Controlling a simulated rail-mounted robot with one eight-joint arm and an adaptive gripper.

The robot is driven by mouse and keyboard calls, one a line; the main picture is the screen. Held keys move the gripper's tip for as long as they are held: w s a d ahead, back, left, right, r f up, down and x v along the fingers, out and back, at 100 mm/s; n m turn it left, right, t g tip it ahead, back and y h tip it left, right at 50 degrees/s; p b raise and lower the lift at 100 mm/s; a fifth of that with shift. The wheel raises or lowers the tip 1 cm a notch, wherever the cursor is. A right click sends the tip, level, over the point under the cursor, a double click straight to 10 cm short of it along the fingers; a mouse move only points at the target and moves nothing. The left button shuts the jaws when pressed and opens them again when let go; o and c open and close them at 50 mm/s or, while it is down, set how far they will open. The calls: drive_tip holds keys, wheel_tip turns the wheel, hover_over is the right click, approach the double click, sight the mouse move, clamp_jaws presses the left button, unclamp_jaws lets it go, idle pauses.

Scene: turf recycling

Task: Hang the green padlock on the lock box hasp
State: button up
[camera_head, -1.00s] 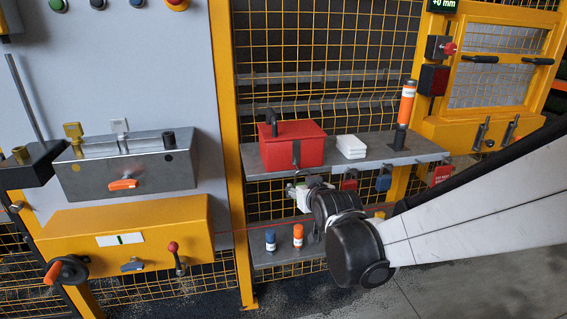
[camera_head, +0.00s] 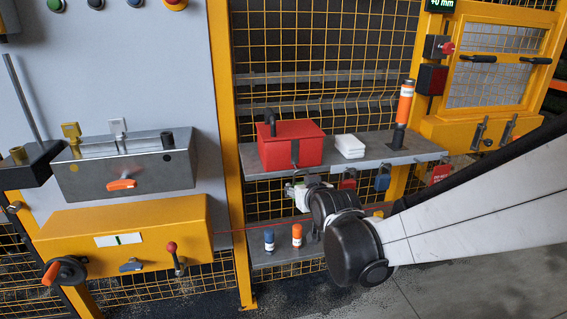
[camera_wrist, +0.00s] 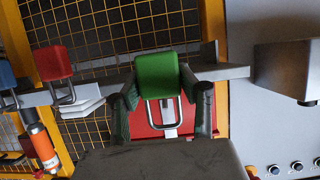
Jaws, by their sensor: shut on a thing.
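The green padlock (camera_wrist: 160,75) is between the two fingers of my gripper (camera_wrist: 162,92) in the wrist view, which is turned roughly upside down. Its metal shackle points away from the green body, toward the picture's bottom. The red lock box (camera_head: 291,145) sits on the shelf in the head view, with a grey hasp (camera_head: 295,153) on its front. My gripper (camera_head: 294,190) is below and in front of the box there, largely hidden by my wrist. The red box (camera_wrist: 150,118) shows behind the padlock in the wrist view. I cannot tell whether the shackle touches the hasp.
A white stack (camera_head: 350,146) and an orange-white cylinder (camera_head: 404,104) stand on the grey shelf (camera_head: 405,156) right of the box. A red padlock (camera_head: 348,181) and a blue padlock (camera_head: 382,181) hang under its edge. Two small cylinders stand on the lower shelf. A yellow post rises left.

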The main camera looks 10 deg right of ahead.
drive_tip(key=shift+w+a+f+b, duration=0.1)
drive_tip(key=shift+w+b, duration=0.05)
drive_tip(key=shift+w, duration=0.6)
drive_tip(key=shift+w+a+b, duration=0.1)
drive_tip(key=shift+w+b, duration=0.05)
drive_tip(key=shift+w, duration=0.6)
idle(0.9)
drive_tip(key=shift+w+f+b, duration=0.3)
drive_tip(key=shift+w+b, duration=0.05)
drive_tip(key=shift+w, duration=0.15)
idle(0.6)
drive_tip(key=shift+w+a+f+b, duration=0.1)
drive_tip(key=shift+w+f+b, duration=0.05)
drive_tip(key=shift+f+b, duration=0.15)
idle(1.0)
drive_tip(key=o, duration=1.3)
